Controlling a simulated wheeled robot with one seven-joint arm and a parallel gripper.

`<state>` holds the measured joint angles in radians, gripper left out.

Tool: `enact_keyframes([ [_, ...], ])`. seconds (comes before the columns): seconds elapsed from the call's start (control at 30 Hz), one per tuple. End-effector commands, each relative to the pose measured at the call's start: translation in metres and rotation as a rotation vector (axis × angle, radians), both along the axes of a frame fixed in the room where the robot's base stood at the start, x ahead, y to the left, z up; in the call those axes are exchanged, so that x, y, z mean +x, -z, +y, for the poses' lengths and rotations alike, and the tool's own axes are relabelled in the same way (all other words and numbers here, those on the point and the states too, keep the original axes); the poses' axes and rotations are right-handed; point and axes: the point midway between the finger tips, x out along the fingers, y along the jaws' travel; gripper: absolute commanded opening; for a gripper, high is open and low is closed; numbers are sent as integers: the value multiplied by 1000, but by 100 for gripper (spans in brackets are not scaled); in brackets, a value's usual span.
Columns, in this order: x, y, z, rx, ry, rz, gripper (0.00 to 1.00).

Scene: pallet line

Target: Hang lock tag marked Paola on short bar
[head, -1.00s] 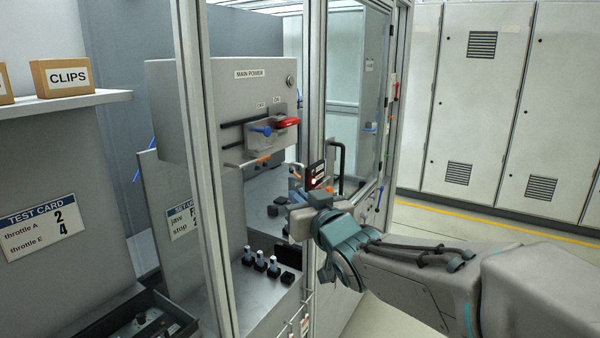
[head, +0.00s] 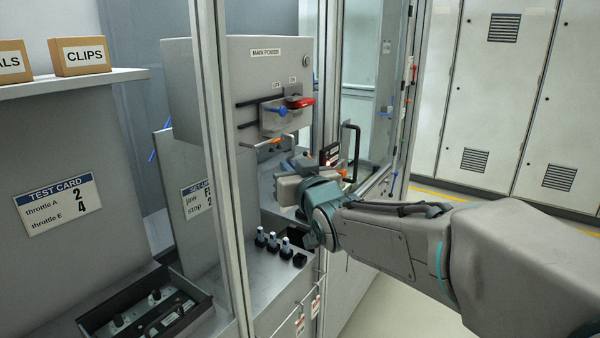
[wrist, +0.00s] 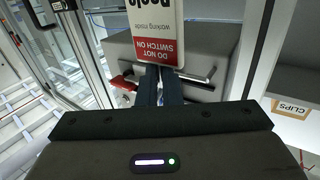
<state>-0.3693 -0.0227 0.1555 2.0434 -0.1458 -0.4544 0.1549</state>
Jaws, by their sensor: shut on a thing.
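My gripper (head: 320,170) is shut on the lock tag, in front of the cabinet opening. The tag (wrist: 155,32) has a white part, upside down in the wrist view, with a partly cut-off name ending like "Paola", "working inside", and a red band "DO NOT SWITCH ON". In the head view the tag (head: 331,153) shows small and dark at the fingertips.
A red handle (head: 299,102) and blue knob (head: 308,112) are on the box front. A frame post (head: 218,150) stands left of the arm. Several dark-based pegs (head: 272,242) stand below. Two tags (head: 300,324) hang lower down. A black door handle (head: 352,150) is right.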

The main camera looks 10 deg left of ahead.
Motion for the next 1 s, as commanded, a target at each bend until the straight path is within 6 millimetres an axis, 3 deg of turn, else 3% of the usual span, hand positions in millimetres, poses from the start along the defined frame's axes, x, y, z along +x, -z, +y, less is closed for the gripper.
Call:
enact_keyframes([
  [0.9,25,-3,60,-1,-1,1,0],
  [1.0,25,7,60,1,0,-1,0],
])
